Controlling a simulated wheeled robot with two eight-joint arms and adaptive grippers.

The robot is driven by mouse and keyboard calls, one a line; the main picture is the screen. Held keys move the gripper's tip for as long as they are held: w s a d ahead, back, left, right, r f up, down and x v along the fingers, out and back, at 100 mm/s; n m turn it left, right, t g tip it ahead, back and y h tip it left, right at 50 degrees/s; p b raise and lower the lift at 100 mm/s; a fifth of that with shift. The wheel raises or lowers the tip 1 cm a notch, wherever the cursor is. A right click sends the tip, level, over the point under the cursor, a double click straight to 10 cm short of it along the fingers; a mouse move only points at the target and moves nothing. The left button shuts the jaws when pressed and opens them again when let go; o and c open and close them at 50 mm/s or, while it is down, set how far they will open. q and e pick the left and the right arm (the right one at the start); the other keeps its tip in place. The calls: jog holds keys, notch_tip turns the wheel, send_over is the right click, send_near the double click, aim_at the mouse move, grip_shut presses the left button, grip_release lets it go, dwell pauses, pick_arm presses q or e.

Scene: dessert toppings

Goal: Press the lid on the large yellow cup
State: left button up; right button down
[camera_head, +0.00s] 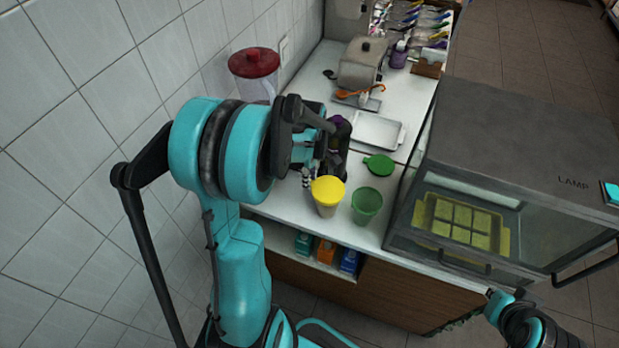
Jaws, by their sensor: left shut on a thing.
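The large yellow cup (327,209) stands upright on the white counter near its front edge. A bright yellow lid (329,188) lies over its mouth; I cannot tell how firmly it is seated. My left gripper (314,180) is at the lid's left and back edge, shut on the lid. The arm's wrist hides part of the counter behind it. Part of my right arm shows at the lower right, far from the cup, and its fingers are not visible.
A green cup (367,206) stands close to the right of the yellow cup, with a green lid (379,165) behind it. A metal tray (378,131) lies further back. A glass display case (510,150) bounds the right side. A red-lidded jar (254,64) stands by the wall.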

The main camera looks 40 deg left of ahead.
pick_arm(q)
jog(key=shift+f, duration=0.2)
dwell(0.4)
jog(key=o, duration=1.4)
jog(key=shift+r, duration=0.1)
jog(key=shift+r+p, duration=1.95)
jog(key=shift+r, duration=1)
